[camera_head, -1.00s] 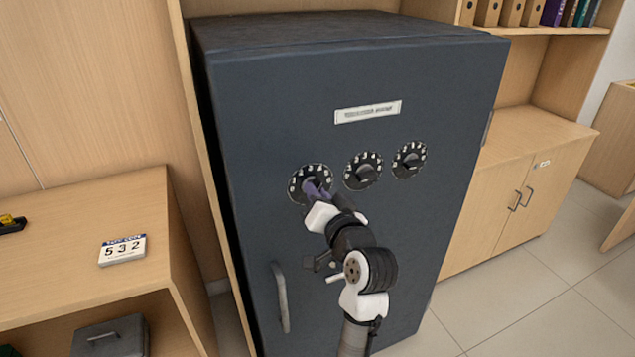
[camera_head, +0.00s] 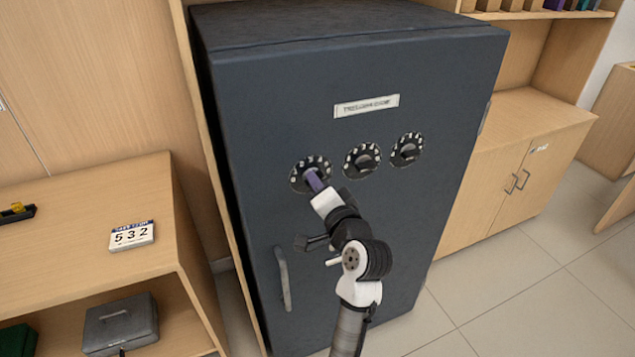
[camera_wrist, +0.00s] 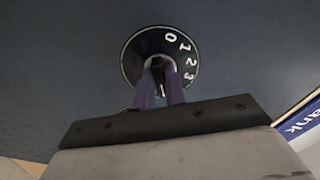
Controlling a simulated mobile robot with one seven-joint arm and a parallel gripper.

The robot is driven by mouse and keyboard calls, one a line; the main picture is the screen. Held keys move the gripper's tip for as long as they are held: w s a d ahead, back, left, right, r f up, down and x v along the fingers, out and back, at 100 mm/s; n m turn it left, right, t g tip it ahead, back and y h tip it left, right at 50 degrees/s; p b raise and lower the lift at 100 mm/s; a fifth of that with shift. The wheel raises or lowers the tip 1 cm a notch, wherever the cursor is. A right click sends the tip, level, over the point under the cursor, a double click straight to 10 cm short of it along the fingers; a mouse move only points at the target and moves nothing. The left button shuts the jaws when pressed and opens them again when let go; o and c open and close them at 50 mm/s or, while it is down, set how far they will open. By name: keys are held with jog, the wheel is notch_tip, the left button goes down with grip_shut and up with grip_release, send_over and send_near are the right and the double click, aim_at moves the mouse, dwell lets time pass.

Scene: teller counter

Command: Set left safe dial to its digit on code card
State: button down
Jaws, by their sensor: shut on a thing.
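The dark grey safe (camera_head: 390,240) carries three round black dials in a row on its door. The left dial (camera_head: 298,172) has white digits around its rim. My gripper (camera_head: 315,180) is at this dial, its purple fingers shut on the dial's knob. The wrist view shows the fingers (camera_wrist: 160,85) on the knob, with 0, 1, 2 and 3 readable on the dial face (camera_wrist: 180,42); the other digits are hidden. The middle dial (camera_head: 361,172) and right dial (camera_head: 408,160) are untouched.
A vertical handle (camera_head: 283,280) is on the safe door, below the left dial. A wooden counter (camera_head: 70,185) stands left of the safe, with a grey cash box (camera_head: 120,325) on its lower shelf. A wooden cabinet (camera_head: 500,190) stands to the right. Tiled floor is clear at right.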

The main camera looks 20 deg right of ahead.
jog(key=c, duration=1.4)
grip_release()
jog(key=shift+c, duration=0.2)
jog(key=shift+s, duration=0.1)
jog(key=s, duration=1.3)
jog(key=shift+s+d, duration=0.25)
jog(key=shift+s, duration=0.1)
